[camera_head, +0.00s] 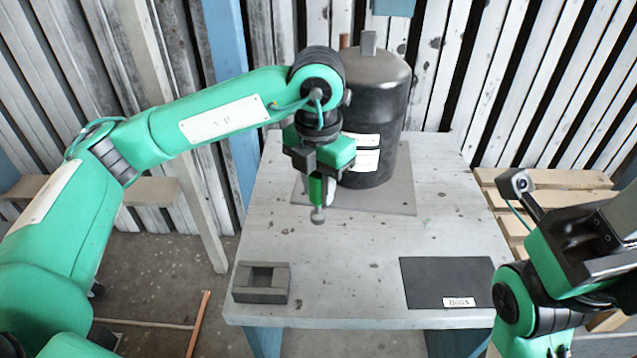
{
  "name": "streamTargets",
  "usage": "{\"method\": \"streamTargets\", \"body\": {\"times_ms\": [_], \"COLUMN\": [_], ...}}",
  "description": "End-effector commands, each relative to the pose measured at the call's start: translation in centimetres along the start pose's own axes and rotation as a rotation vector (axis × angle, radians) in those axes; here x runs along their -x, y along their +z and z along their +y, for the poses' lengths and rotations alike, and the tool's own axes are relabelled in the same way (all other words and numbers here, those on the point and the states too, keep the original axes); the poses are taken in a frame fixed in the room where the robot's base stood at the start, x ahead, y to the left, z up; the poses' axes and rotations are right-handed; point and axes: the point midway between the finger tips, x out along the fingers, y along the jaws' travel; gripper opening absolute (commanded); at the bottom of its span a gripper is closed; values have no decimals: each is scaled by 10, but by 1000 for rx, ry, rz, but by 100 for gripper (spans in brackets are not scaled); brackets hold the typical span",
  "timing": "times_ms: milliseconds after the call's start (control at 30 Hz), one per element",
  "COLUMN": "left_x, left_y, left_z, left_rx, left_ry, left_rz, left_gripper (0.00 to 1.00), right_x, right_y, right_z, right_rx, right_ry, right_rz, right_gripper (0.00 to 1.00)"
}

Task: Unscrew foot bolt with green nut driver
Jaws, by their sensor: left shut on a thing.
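My left gripper (322,172) is shut on the green nut driver (316,190), which points down with its grey tip (318,215) above the table. It is in front of the black blower housing (375,115), which stands upright on a grey mat (388,200). The foot bolt is not clear to see; the gripper and driver cover part of the housing's lower left side. My right arm is at the right edge, over the table's right side. The right gripper's fingers are not clearly shown.
A grey block with a square opening (243,284) sits at the table's front left corner. A dark mat (440,272) with a white label (459,302) lies at the front right. The middle of the table (330,265) is clear. Wooden pallets (490,178) stand behind at right.

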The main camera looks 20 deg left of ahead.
Motion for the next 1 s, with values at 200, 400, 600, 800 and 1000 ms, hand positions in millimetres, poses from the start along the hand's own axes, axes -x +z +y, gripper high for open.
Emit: {"method": "streamTargets", "body": {"times_ms": [200, 400, 600, 800, 1000], "left_x": [9, 18, 26, 32, 38], "left_y": [3, 3, 3, 2, 2], "left_z": [3, 3, 2, 2, 1], "left_rx": [16, 14, 10, 7, 5], "left_ry": [-1, -1, -1, -1, -1], "left_rz": [-5, -7, -8, -4, -3], "left_gripper": [0, 0, 0, 0, 0], "right_x": [-5, -11, -16, -20, -24], "right_y": [1, 2, 3, 4, 5], "right_z": [0, 1, 1, 2, 2], "right_rx": [0, 0, 0, 0, 0], "right_ry": [-1, -2, -2, -2, -2], "right_rz": [-1, -2, -2, -2, -2], "right_gripper": [36, 36, 36, 36, 36]}}
